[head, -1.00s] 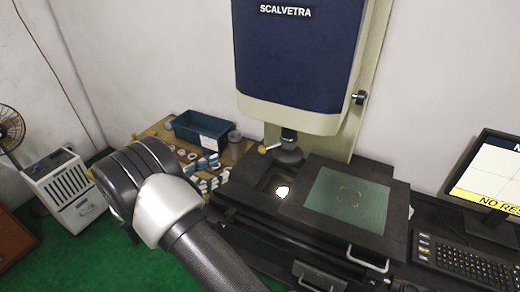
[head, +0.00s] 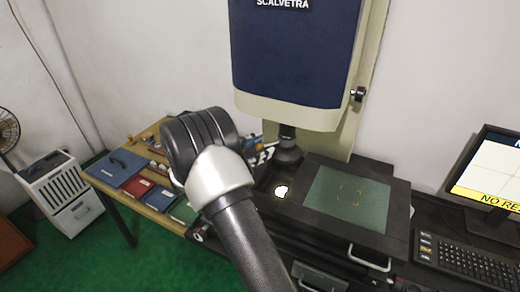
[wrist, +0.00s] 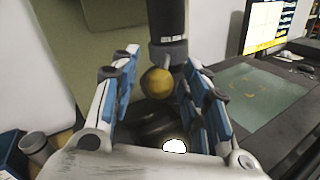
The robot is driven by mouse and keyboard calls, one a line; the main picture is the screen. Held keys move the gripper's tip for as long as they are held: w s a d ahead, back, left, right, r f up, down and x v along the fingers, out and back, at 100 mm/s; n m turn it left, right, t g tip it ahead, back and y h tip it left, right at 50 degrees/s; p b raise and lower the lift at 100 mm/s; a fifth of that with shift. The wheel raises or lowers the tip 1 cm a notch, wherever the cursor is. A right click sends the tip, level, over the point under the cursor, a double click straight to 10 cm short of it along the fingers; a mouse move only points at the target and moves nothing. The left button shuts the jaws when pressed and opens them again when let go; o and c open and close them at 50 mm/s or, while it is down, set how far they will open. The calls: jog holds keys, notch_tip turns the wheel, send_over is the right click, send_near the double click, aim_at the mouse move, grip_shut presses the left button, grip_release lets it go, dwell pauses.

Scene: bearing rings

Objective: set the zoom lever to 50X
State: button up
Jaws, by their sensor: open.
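The zoom lever's yellow round knob (wrist: 157,82) shows in the wrist view, just below the dark lens barrel (wrist: 168,30). My gripper (wrist: 158,62) is open, with one blue-padded finger on each side of the knob. I see gaps between the knob and both fingers, wider on the left. In the head view my gripper (head: 262,150) is partly hidden behind my wrist, just left of the lens barrel (head: 288,148). The knob cannot be made out there. The 50X mark and the lever's setting cannot be read in either view.
The blue and cream machine head (head: 298,60) hangs above the dark stage with its green glass plate (head: 345,200). A monitor (head: 490,175) and keyboard (head: 465,262) stand at the right. A wooden table (head: 150,210) with folders is at the left.

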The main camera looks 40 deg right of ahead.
jog(key=shift+d, duration=0.2)
grip_shut()
dwell(0.5)
dwell(0.3)
